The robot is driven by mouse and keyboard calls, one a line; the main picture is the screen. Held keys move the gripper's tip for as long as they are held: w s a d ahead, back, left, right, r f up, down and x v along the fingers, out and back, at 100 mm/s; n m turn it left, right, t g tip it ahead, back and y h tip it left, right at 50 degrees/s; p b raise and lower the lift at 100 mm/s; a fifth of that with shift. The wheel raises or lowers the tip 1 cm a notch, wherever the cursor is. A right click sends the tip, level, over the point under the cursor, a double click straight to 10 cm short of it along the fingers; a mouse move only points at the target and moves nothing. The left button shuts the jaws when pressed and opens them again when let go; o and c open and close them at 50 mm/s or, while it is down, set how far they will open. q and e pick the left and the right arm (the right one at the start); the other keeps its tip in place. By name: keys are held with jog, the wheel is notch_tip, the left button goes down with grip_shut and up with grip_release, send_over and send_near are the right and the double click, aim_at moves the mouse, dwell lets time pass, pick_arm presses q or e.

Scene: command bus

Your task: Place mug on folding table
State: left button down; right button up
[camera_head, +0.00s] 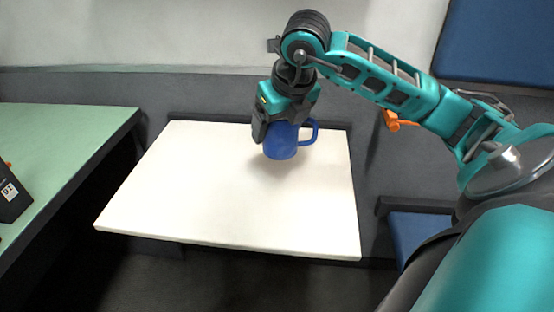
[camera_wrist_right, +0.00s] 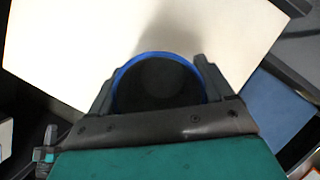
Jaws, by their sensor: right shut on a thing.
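A blue mug (camera_head: 280,142) with its handle to the right is held by my right gripper (camera_head: 272,128) over the back part of the white folding table (camera_head: 220,205). The gripper is shut on the mug. The mug looks upright, and a soft shadow falls on the tabletop near it; I cannot tell for sure whether its base touches. In the right wrist view, the mug's blue rim (camera_wrist_right: 160,56) and dark inside show between the two fingers, with the white tabletop (camera_wrist_right: 60,45) beyond. My left gripper is not in view.
A green table (camera_head: 70,135) stands at the left with a dark object (camera_head: 12,195) on its edge. A wall is behind the folding table. A blue seat (camera_head: 418,235) and an orange handle (camera_head: 392,119) are to the right. The rest of the white tabletop is clear.

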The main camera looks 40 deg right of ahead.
aim_at(278, 153)
notch_tip(278, 153, down, 6)
jog(key=shift+f+b, duration=0.15)
jog(key=shift+b, duration=0.6)
jog(key=shift+f, duration=0.3)
jog(key=shift+r, duration=0.1)
jog(key=shift+f, duration=0.25)
jog(key=o, duration=1.1)
jog(key=shift+r, duration=0.15)
